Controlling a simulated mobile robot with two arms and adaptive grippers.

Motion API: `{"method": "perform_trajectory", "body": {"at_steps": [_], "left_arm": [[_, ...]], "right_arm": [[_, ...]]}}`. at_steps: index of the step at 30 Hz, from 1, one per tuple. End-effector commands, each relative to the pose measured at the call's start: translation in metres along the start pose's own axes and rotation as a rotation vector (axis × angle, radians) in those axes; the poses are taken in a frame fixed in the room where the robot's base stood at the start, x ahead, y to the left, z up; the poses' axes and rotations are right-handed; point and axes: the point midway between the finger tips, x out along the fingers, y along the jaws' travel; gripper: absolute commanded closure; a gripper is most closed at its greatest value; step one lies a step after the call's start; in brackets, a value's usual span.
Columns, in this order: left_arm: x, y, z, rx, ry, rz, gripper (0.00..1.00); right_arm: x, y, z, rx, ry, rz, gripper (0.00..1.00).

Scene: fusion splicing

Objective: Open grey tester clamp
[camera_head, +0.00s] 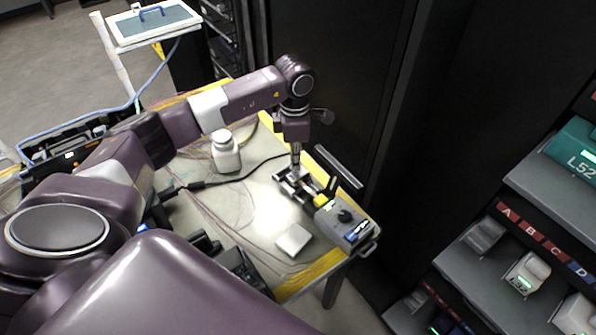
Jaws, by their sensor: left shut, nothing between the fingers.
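The grey tester (345,222) sits near the right corner of the work table, with a dark knob on top and a yellow part at its left end. A dark clamp frame (292,188) adjoins its left end. My left gripper (296,176) points down at this frame, shut and empty, with its fingertips at or just above it. I cannot tell whether they touch. A small black upright piece (331,187) stands beside the yellow part. The clamp's exact position is too small to tell. My right gripper is not in view.
A white bottle (226,155) stands on the table left of the tester. A white pad (293,240) lies in front. Thin cables cross the tabletop (222,195). A dark cabinet stands behind, and shelves with labelled slots (520,240) are at the right.

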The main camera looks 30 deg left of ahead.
Motion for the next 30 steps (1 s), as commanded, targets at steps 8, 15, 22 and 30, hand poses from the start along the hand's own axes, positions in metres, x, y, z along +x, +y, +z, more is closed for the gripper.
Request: {"method": "perform_trajectory", "body": {"at_steps": [8,15,22,30], "left_arm": [[-0.005,0.002,0.003,0.000,0.001,-0.001,1.00],[-0.007,0.002,0.003,0.000,0.001,0.000,1.00],[-0.024,0.006,0.008,0.000,-0.001,0.001,1.00],[-0.044,0.010,0.013,-0.001,0.001,0.001,1.00]], "right_arm": [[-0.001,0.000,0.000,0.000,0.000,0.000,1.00],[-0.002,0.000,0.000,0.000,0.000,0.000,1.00],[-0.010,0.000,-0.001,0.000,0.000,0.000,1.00],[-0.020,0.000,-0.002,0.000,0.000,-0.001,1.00]]}}
